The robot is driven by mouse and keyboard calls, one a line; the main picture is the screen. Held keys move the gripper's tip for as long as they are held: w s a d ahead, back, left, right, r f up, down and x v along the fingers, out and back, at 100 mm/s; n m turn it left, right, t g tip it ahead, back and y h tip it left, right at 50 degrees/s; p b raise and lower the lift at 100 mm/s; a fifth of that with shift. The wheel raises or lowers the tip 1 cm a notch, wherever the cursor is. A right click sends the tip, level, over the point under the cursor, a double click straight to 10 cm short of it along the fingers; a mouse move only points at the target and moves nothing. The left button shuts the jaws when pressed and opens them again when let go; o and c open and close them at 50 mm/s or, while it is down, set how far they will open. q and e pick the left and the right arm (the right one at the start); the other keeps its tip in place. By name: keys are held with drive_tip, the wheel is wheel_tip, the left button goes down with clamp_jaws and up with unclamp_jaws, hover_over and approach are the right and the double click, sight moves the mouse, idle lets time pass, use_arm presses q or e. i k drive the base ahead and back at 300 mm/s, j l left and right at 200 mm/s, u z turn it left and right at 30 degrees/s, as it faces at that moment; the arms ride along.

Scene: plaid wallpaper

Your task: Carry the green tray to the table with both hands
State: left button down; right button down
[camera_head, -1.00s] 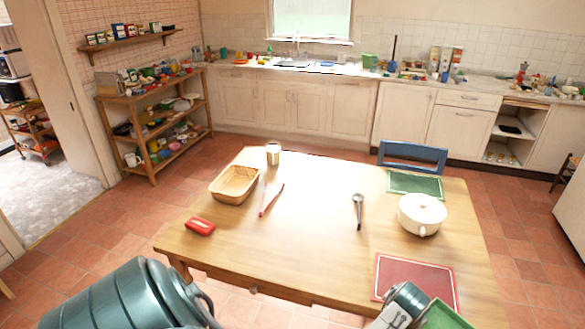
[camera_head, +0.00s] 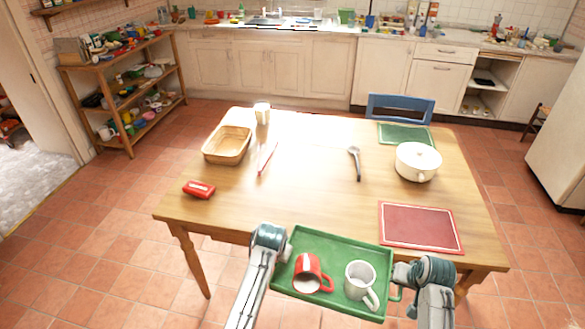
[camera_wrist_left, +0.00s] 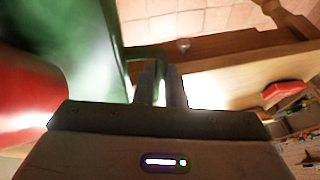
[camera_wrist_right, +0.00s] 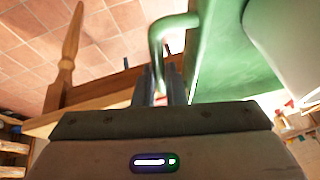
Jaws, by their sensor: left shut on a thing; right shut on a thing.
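The green tray (camera_head: 330,246) is held up at the near edge of the wooden table (camera_head: 310,165), in front of it. A red mug (camera_head: 308,268) lies or tilts on the tray's left part, and a white mug (camera_head: 358,280) is on its right part. My left gripper (camera_head: 284,250) is shut on the tray's left handle, which also shows in the left wrist view (camera_wrist_left: 146,52). My right gripper (camera_head: 398,280) is shut on the tray's right handle, seen in the right wrist view (camera_wrist_right: 158,38).
On the table are a wicker basket (camera_head: 228,144), a red object (camera_head: 199,189), a cup (camera_head: 262,113), red sticks (camera_head: 267,158), a ladle (camera_head: 356,165), a white pot (camera_head: 416,162), a green mat (camera_head: 404,137) and a red mat (camera_head: 420,228). The table's front middle is clear. A blue chair (camera_head: 400,106) stands behind.

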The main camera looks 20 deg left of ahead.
sight(294, 208)
drive_tip(key=i+j+u, duration=0.15)
drive_tip(key=i+j, duration=0.3)
drive_tip(key=i, duration=0.15)
drive_tip(key=i+j, duration=0.2)
drive_tip(key=i, duration=0.1)
